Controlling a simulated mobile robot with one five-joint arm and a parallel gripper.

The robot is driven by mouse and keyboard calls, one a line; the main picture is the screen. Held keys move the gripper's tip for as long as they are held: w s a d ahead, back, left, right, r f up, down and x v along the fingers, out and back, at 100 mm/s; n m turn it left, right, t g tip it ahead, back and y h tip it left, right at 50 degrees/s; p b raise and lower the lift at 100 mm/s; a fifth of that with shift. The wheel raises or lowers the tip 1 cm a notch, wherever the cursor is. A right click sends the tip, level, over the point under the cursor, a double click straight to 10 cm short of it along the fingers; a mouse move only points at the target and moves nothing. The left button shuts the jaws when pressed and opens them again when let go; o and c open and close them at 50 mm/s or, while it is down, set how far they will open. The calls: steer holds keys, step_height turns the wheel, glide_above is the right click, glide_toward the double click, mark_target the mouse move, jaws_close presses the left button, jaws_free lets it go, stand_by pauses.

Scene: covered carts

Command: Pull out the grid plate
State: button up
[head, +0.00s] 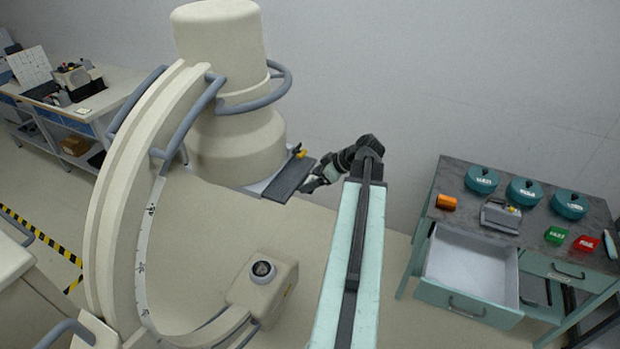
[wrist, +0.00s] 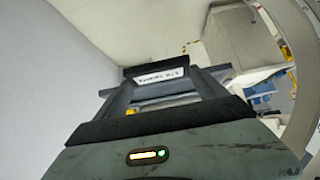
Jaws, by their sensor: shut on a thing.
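The grid plate (head: 291,178) is a dark flat slab in the head view. It sticks out to the right from a pale flat housing (head: 262,184) under the big cream cylinder. My gripper (head: 311,186) is at the plate's right end, shut on it; the fingers are small and partly hidden by my arm there. In the wrist view my gripper (wrist: 162,88) has two dark fingers reaching away from the camera to a black edge with a white printed label (wrist: 159,77). The label's text is too blurred to read surely. A small yellow part (head: 299,152) sits beside the plate.
The large curved C-arm (head: 115,190) with blue-grey rails fills the left. A teal cart (head: 470,235) with an open drawer (head: 470,265), round teal tins and small boxes stands right. A workbench (head: 95,105) is back left. A grey wall stands close behind the plate.

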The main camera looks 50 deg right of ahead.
steer(key=s+d, duration=0.4)
steer(key=s, duration=1.3)
steer(key=shift+s+d, duration=0.2)
stand_by(3.4)
